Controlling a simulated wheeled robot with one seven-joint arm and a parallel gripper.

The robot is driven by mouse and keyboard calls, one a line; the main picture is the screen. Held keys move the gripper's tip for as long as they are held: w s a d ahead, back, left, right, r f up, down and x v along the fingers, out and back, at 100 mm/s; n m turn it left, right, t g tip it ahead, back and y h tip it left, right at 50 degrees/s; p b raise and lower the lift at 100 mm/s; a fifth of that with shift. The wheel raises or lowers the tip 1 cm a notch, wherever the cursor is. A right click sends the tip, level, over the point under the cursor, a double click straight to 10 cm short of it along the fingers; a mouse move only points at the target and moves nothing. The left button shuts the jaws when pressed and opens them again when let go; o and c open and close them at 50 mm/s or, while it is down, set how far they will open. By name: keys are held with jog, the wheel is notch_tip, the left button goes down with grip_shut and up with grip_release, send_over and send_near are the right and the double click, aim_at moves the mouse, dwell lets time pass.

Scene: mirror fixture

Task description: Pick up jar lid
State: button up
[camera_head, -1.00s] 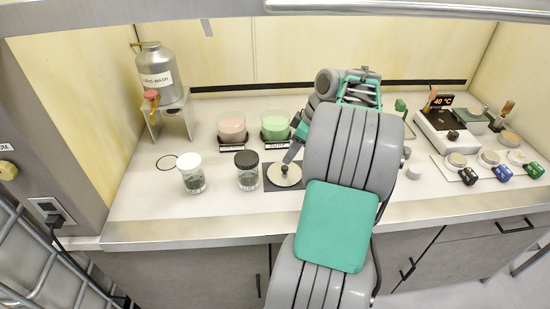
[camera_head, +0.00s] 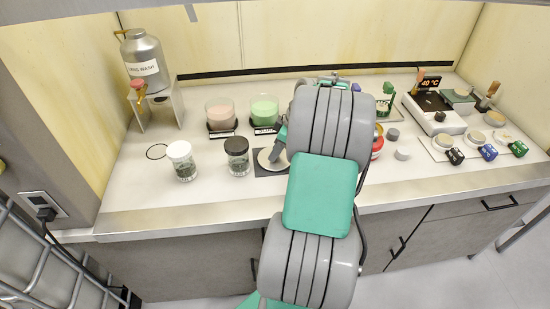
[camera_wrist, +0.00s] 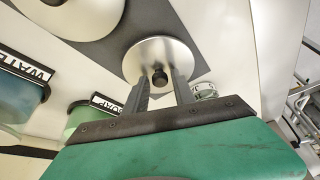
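The jar lid (camera_wrist: 158,52) is a round metal disc with a small black knob. In the wrist view it shows at my fingertips, over the dark mat (camera_wrist: 205,65). My gripper (camera_wrist: 160,76) has one grey finger on each side of the knob and looks shut on it. A pale disc (camera_wrist: 70,12) lies on the mat, apart from the lid in the picture. In the head view this disc (camera_head: 267,158) shows beside my arm, which hides the gripper and the lid. How high the lid is above the mat is hard to tell.
A white-capped jar (camera_head: 181,160) and a black-capped jar (camera_head: 237,156) stand left of the mat. Pink (camera_head: 221,112) and green (camera_head: 264,110) beakers stand behind. A red can (camera_head: 377,147) and a hot plate (camera_head: 433,115) are to the right. The front bench strip is clear.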

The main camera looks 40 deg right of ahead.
grip_shut()
dwell(0.4)
